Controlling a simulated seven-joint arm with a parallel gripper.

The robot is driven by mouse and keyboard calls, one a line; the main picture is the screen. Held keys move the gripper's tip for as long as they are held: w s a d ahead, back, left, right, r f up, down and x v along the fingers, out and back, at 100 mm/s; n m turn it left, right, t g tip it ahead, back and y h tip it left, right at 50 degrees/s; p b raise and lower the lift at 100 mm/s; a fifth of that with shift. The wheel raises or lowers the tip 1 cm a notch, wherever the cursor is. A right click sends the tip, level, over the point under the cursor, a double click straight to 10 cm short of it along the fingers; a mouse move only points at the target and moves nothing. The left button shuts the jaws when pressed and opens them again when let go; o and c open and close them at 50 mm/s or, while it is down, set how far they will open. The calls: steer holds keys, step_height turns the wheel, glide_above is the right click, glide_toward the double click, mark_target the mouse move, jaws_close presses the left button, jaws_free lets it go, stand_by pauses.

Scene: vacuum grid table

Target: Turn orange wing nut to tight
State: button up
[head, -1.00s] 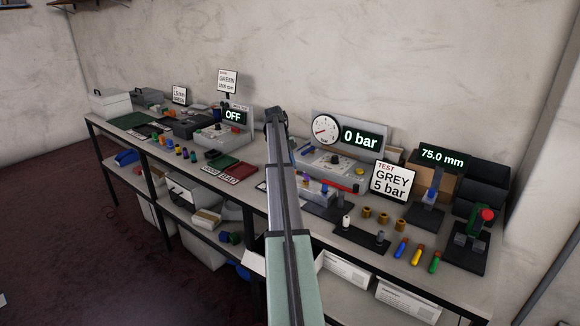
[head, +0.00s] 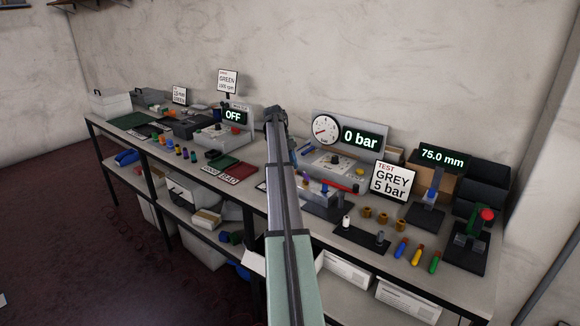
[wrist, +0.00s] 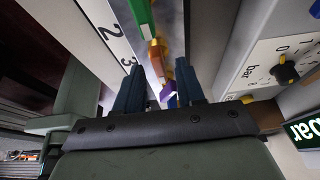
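In the wrist view, a small orange piece (wrist: 157,56), which looks like the orange wing nut, lies in line with a green piece (wrist: 142,18) and a purple piece (wrist: 168,92). They lie along a pale strip (wrist: 106,35) marked 2 and 3. My gripper (wrist: 158,84) has its two dark blue fingers apart, one on each side of this row. The purple piece is between the fingers, close to the right one. The orange piece is just beyond the fingertips. I cannot tell whether a finger touches anything. In the head view, my arm hides the gripper.
A panel with a black bar knob (wrist: 285,70) is close on the right in the wrist view. In the head view, a round gauge (head: 325,130) and a "0 bar" display (head: 361,138) stand behind.

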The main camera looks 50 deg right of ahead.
steer(key=shift+w+r, duration=0.15)
steer(key=shift+r, duration=0.2)
steer(key=shift+v, duration=1.1)
steer(key=w, duration=1.2)
steer(key=shift+f, duration=0.2)
